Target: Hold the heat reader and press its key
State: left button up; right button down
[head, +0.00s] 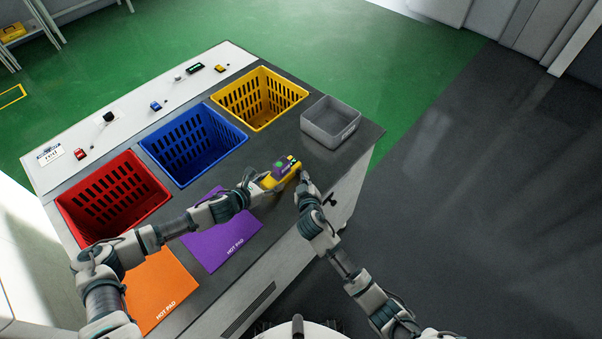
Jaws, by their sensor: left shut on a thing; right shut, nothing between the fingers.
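The heat reader (283,173) is a small yellow device with a purple face and a green patch, near the right part of the grey worktop. My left gripper (264,181) is shut on its left end. Whether the reader touches the worktop I cannot tell. My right gripper (304,178) is shut and empty, close beside the reader's right end. Whether its fingertips touch the reader cannot be made out. The key is too small to tell apart.
Red (112,197), blue (193,143) and yellow (259,97) baskets line the worktop's far side. A grey bin (331,129) stands behind the reader. Purple (222,243) and orange (160,290) hot pads lie in front. A white panel (130,104) with small coloured devices runs behind the baskets.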

aim_at(320, 189)
pick_arm(q)
jog(key=shift+s+f, duration=0.1)
jog(key=shift+f, duration=0.15)
pick_arm(e)
jog(key=shift+s+d, duration=0.6)
jog(key=shift+s+d, duration=1.75)
jog(key=shift+d, duration=0.1)
pick_arm(q)
jog(key=o, duration=1.4)
jog(key=shift+c, duration=0.2)
jog(key=shift+r, duration=0.1)
